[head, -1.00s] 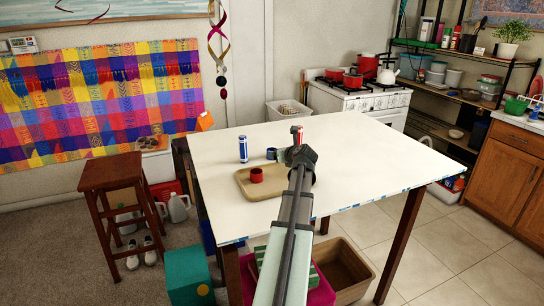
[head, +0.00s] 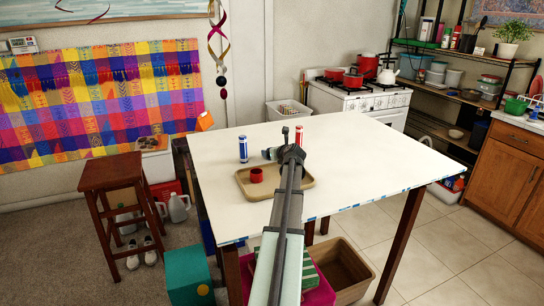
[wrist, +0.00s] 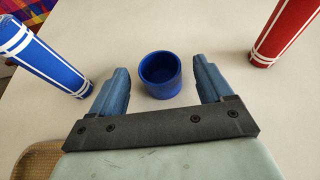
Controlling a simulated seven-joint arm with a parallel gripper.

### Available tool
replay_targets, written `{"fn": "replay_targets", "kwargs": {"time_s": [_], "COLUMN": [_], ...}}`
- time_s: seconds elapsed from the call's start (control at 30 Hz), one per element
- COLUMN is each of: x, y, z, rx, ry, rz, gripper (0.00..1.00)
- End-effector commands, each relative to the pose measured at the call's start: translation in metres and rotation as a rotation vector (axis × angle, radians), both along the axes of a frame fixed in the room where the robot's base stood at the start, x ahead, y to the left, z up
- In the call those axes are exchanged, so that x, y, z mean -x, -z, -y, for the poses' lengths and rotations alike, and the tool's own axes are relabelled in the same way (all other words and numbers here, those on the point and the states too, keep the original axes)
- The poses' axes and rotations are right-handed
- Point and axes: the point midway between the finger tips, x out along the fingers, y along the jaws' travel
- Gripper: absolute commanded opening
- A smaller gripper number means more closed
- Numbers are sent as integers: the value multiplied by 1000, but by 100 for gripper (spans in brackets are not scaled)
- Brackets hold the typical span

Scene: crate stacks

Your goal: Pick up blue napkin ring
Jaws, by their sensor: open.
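The blue napkin ring (wrist: 161,90) stands upright on the white table, its open top facing the wrist camera. My gripper (wrist: 160,67) is open, with one blue-grey finger on each side of the ring in the wrist view. Gaps show between the ring and both fingers. I cannot tell how far the fingertips are above the table. In the head view my gripper (head: 270,153) is over the table behind the tray, and my wrist covers much of that area; the ring cannot be made out clearly there.
A blue white-striped cylinder (head: 243,149) stands left of my gripper and a red one (head: 299,133) right of it. A tan tray (head: 300,186) holding a red ring (head: 256,175) is on the near side. The table's right half (head: 370,160) is clear.

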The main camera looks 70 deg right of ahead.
Motion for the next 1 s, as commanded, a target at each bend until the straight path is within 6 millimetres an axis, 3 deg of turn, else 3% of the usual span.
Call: {"fn": "replay_targets", "kwargs": {"time_s": [0.1, 0.7, 1.0], "x": [0, 1, 0], "y": [0, 0, -3], "z": [0, -1, 0], "rx": [0, 0, 1], "ry": [0, 0, 1], "rz": [0, 0, 0], "gripper": [77, 20, 18]}}
